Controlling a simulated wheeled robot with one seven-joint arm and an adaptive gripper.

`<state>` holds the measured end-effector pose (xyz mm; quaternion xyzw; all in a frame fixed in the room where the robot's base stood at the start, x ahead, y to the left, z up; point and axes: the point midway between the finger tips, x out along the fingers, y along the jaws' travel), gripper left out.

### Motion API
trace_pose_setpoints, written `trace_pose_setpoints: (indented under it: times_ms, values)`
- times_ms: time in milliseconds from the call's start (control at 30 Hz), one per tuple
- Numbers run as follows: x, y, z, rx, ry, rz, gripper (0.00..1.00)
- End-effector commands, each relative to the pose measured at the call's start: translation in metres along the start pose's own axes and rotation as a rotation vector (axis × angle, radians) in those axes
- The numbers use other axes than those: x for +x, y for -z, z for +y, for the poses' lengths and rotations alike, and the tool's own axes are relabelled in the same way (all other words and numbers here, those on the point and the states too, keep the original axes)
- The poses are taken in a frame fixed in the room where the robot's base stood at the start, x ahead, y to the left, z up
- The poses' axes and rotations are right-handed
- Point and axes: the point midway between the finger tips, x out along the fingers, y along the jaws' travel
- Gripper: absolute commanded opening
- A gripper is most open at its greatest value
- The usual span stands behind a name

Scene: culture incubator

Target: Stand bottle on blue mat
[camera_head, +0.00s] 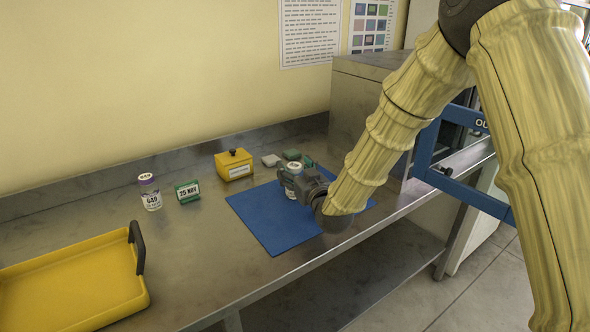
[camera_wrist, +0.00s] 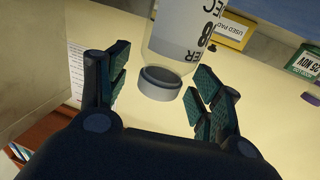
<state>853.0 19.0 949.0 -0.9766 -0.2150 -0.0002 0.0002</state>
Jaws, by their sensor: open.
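A clear bottle with a white label and a pale cap (camera_head: 294,168) stands upright on the blue mat (camera_head: 270,232), as far as the head view shows. My gripper (camera_head: 299,184) is beside it, low over the mat, and hides part of it. In the wrist view the bottle (camera_wrist: 187,38) extends from the top of the picture, its banded end between the two fingers of my gripper (camera_wrist: 160,88). The fingers are open, with gaps to the bottle on both sides.
Another labelled bottle (camera_head: 150,192) and a green date block (camera_head: 188,192) stand left of the mat. A yellow tray (camera_head: 140,290) lies front left. A blue-framed door (camera_head: 425,150) is at right.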

Motion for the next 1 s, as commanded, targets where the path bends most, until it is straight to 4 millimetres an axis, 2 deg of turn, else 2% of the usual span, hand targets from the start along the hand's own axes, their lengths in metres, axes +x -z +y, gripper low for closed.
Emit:
trace_pose_setpoints:
  times_ms: [400,600,800,1000]
  values:
    - [-0.073,-0.002,0.000,0.000,0.001,-0.002,0.65]
    - [-0.101,-0.002,0.001,0.000,-0.001,-0.003,0.65]
    - [-0.114,-0.001,0.000,0.000,-0.001,-0.001,0.65]
    - [-0.115,-0.001,0.000,0.000,0.000,-0.001,0.65]
